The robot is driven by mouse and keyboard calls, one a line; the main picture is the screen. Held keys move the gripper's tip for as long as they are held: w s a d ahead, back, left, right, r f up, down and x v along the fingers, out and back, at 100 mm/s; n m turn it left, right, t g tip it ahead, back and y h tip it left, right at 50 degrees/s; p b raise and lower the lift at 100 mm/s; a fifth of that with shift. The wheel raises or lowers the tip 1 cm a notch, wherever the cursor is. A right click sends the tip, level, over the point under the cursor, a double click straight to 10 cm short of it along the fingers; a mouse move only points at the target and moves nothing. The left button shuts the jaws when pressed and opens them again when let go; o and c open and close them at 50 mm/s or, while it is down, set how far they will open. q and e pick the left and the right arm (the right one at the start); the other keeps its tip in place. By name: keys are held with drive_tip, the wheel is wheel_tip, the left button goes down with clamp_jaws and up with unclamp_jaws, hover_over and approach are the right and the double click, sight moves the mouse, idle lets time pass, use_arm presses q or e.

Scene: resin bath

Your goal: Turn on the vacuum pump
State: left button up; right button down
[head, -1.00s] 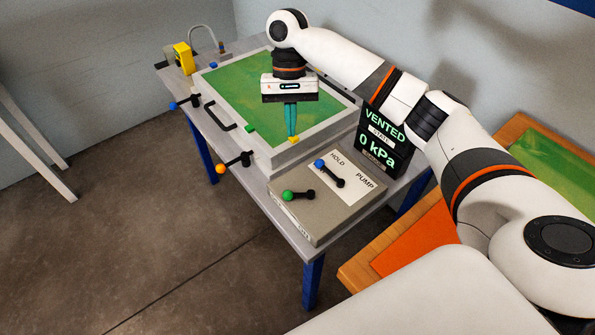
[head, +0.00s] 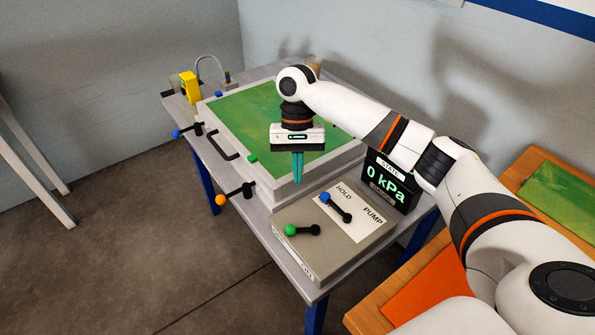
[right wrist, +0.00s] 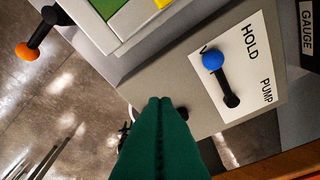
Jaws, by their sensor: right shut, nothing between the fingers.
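The grey control box (head: 300,252) sits on the table's near end, with a white HOLD/PUMP label (head: 356,226). A blue-knobbed black lever (head: 337,208) lies on the label, its knob at the HOLD side; it also shows in the right wrist view (right wrist: 221,78). A green-knobbed lever (head: 301,230) is on the same box; the fingers hide its knob in the right wrist view. The gauge display (head: 385,184) reads 0 kPa; my arm covers its top. My right gripper (head: 298,181) is shut and empty, pointing down near the chamber's front corner, apart from both levers.
The resin chamber (head: 298,192) with a green panel, a black handle (head: 222,146) and an orange-knobbed lever (head: 235,194) fills the table's middle. A yellow device (head: 188,87) stands at the back. A wooden bench (head: 366,318) with an orange sheet (head: 428,288) is at right.

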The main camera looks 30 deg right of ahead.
sight(300, 229)
drive_tip(key=x, duration=0.6)
drive_tip(key=shift+s, duration=0.1)
drive_tip(key=s, duration=0.1)
drive_tip(key=s+a+f, duration=0.1)
drive_tip(key=shift+s+a+f, duration=0.1)
drive_tip(key=shift+s+a, duration=0.1)
drive_tip(key=shift+s, duration=0.1)
drive_tip(key=shift+s+a+f+p, duration=0.15)
drive_tip(key=shift+s+a+p, duration=0.15)
drive_tip(key=shift+s, duration=0.2)
